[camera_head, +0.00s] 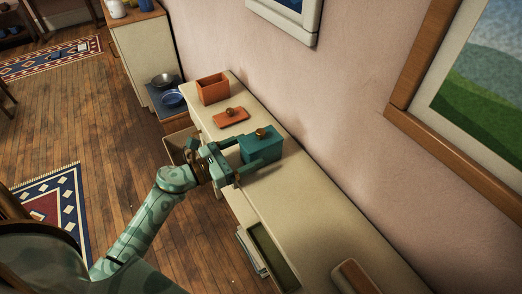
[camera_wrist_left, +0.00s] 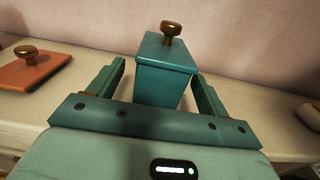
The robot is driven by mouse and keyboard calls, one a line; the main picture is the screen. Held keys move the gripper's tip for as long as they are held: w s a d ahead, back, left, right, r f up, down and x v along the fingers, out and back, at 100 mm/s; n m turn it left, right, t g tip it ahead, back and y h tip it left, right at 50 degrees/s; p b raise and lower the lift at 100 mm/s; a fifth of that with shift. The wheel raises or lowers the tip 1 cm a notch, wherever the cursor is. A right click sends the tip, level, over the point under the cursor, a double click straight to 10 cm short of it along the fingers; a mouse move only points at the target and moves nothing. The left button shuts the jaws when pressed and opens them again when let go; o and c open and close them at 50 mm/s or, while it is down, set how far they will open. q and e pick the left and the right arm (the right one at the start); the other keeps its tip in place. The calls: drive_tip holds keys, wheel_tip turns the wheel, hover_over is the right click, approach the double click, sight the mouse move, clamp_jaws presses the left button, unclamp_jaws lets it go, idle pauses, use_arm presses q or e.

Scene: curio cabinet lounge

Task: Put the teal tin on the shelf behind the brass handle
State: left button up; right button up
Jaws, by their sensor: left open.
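The teal tin (camera_head: 262,147), a box with a lid and a round brass knob, stands upright on the long cream cabinet (camera_head: 300,190). My left gripper (camera_head: 246,158) is open, with its fingers reaching along either side of the tin. In the left wrist view, the tin (camera_wrist_left: 163,82) stands between the two open fingers (camera_wrist_left: 160,75), with a visible gap on each side. No shelf with a brass handle can be made out. My right gripper is not in view.
An orange open box (camera_head: 212,90) and an orange lid with a brass knob (camera_head: 231,118) sit further along the top. A drawer (camera_head: 273,256) stands open at the cabinet's front. A brown object (camera_head: 355,277) lies at the near end. Clear top lies between.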

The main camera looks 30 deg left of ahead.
sight(261, 144)
use_arm(q)
drive_tip(key=x, duration=0.5)
drive_tip(key=shift+d, duration=0.1)
drive_tip(key=shift+c, duration=0.4)
drive_tip(key=c, duration=1.1)
drive_tip(key=shift+r, duration=0.1)
drive_tip(key=shift+c, duration=0.2)
